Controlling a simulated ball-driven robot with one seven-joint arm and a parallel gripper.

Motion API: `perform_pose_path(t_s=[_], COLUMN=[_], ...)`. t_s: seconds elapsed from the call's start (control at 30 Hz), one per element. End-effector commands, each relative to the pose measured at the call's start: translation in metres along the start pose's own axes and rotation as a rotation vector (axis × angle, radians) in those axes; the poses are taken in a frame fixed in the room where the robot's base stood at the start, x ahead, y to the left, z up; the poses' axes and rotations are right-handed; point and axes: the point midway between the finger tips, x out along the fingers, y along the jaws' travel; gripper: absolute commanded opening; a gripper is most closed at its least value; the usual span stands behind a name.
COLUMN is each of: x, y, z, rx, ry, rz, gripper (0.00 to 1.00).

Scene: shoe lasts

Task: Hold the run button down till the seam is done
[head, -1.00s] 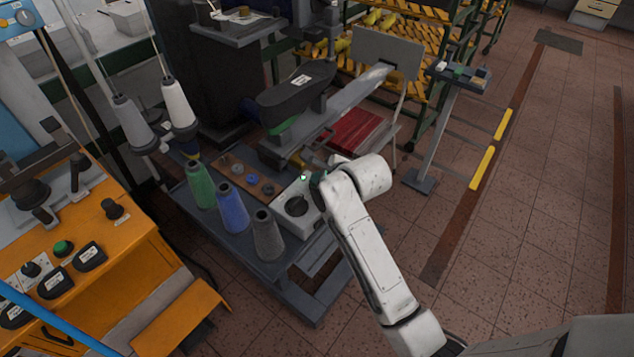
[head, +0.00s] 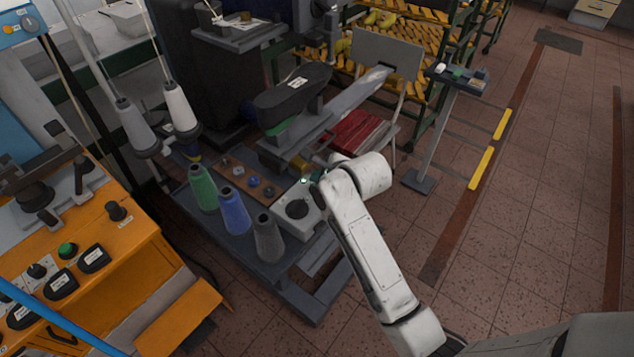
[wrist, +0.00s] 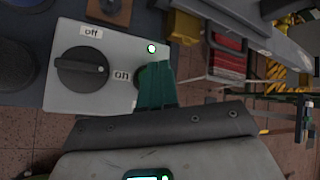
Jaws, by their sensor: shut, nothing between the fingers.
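The pale control box (wrist: 110,38) fills the upper left of the wrist view; it also shows in the head view (head: 315,217). It carries a black rotary knob (wrist: 82,70) between "off" and "on" labels, and a small lit greenish-white lamp (wrist: 151,48). A dark round part, probably the run button (wrist: 139,80), shows beside the "on" label, mostly hidden by my fingers. My gripper (wrist: 156,66) is shut, its green fingers over that part with nothing between them. I cannot tell whether the button is pressed down. My arm hides most of the gripper in the head view.
Green, blue and grey thread cones (head: 234,212) stand on the grey stand left of the box. The sewing machine arm (head: 292,90) is behind it. A red stack (head: 357,133) lies on a seat further back. Open tiled floor is at right.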

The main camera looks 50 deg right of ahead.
Motion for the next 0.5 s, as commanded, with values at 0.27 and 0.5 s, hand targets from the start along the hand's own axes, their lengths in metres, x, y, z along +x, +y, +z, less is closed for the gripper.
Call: perform_pose_path(t_s=[0.27,0.5], x=[-0.0002,-0.0093], y=[-0.0001,-0.0069], z=[0.0002,0.0069], rx=[0.000,0.000], ry=[0.000,-0.001], rz=[0.000,-0.001], gripper=[0.00,0.00])
